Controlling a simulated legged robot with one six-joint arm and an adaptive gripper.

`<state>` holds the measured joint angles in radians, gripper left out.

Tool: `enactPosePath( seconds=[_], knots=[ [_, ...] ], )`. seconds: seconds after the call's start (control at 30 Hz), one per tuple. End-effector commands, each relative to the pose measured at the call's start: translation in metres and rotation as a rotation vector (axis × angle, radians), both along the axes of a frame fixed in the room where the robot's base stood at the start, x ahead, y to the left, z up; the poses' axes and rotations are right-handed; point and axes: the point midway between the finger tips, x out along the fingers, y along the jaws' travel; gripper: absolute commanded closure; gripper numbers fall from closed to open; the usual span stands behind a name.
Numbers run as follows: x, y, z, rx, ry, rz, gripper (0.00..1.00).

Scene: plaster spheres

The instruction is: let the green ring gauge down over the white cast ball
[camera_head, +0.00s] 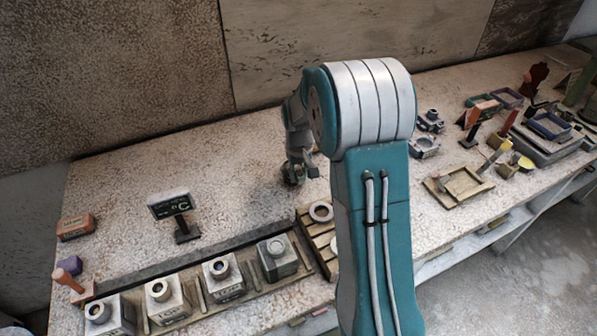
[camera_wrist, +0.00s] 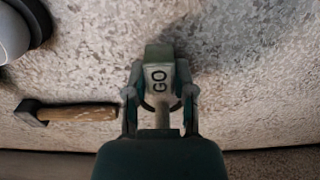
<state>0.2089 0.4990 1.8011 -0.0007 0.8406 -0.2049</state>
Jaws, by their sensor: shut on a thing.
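My gripper (camera_wrist: 160,98) is shut on a pale block marked GO (camera_wrist: 160,76) with a greenish top, in the middle of the wrist view. This looks like the handle of the green ring gauge; its ring cannot be made out. In the head view my gripper (camera_head: 293,174) hangs low over the bench, and what it holds is too small to tell. Several pale blocks with round tops stand in a row at the lower left, one of them here (camera_head: 276,258). I cannot tell which carries the white cast ball.
A wooden rack with a pale ring (camera_head: 321,212) stands right of the row, partly behind my arm. A small sign (camera_head: 174,207) stands behind the row. A wooden tray (camera_head: 459,187) and other items lie to the right. Bench between sign and gripper is clear.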

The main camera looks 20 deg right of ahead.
Motion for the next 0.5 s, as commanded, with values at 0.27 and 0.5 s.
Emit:
enactPosePath(
  seconds=[0.27, 0.5],
  knots=[
    [-0.0002, 0.0000, -0.0048, 0.000, 0.001, 0.000, 1.00],
    [0.0000, 0.0000, -0.0088, 0.000, 0.000, 0.000, 1.00]
  ],
)
